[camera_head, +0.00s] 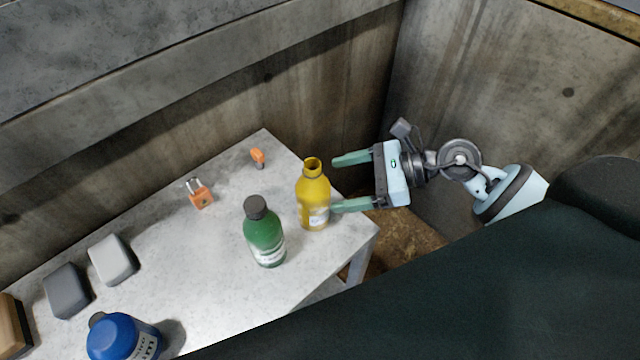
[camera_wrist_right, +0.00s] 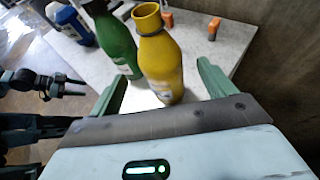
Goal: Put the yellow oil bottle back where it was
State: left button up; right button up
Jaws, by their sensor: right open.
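The yellow oil bottle (camera_head: 313,198) stands upright on the table near its right corner, with an open neck. Dark finger-like parts, perhaps of my left arm (camera_wrist_right: 45,85), show in the right wrist view.
A green bottle (camera_head: 264,236) stands just left of the yellow one. A blue container (camera_head: 122,338), light and dark grey blocks, a padlock (camera_head: 200,194) and a small orange item (camera_head: 258,157) are on the pale table (camera_head: 190,255). Concrete walls rise behind and right.

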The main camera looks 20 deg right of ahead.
jog(key=shift+v, duration=1.75)
